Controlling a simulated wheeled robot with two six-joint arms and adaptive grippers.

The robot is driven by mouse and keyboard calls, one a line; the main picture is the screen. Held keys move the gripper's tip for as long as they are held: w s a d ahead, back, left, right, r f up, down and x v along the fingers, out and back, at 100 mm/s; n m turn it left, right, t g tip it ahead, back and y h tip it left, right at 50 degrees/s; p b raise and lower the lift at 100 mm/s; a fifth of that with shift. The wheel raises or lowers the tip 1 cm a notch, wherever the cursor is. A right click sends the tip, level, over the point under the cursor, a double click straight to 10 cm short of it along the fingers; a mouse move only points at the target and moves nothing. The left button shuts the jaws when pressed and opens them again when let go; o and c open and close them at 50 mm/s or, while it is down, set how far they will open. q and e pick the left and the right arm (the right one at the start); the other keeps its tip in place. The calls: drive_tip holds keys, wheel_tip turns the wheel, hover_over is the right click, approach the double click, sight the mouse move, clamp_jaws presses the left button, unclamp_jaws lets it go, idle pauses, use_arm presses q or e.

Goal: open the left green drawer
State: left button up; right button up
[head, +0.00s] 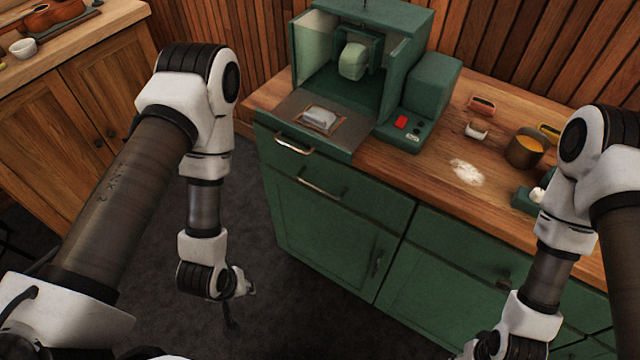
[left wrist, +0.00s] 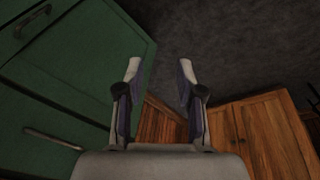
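The green cabinet's left drawer (head: 360,196) has a metal bar handle (head: 322,188). Its front looks flush with the cabinet. A second metal handle (head: 293,146) sits above it, under the machine's front edge. My left gripper (head: 238,303) hangs over the dark floor, left of the cabinet and apart from it. In the left wrist view its fingers (left wrist: 160,70) are spread with nothing between them; the green cabinet front (left wrist: 75,60) and a bar handle (left wrist: 52,138) lie to the left. My right gripper is mostly cut off at the bottom edge of the head view.
A green machine (head: 430,85) stands on the wooden countertop (head: 395,175). A wooden cabinet (head: 95,110) stands at left. Floor between the cabinets is clear.

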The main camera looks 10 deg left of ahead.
use_arm(q)
drive_tip(key=w+d+n+t+h+b, duration=0.15)
drive_tip(key=w+n+t+b, duration=0.35)
drive_tip(key=w, duration=0.5)
drive_tip(key=n+t+h+b, duration=0.4)
drive_tip(key=t+b, duration=0.3)
drive_tip(key=b, duration=0.4)
approach(319, 191)
drive_tip(key=r+x, duration=0.1)
drive_tip(key=x, duration=0.2)
drive_tip(key=shift+y, duration=0.25)
drive_tip(key=x, duration=0.5)
drive_tip(key=f+x, duration=0.1)
drive_tip(key=x, duration=0.2)
drive_tip(key=shift+s, duration=0.2)
drive_tip(key=shift+c, duration=0.4)
clamp_jaws()
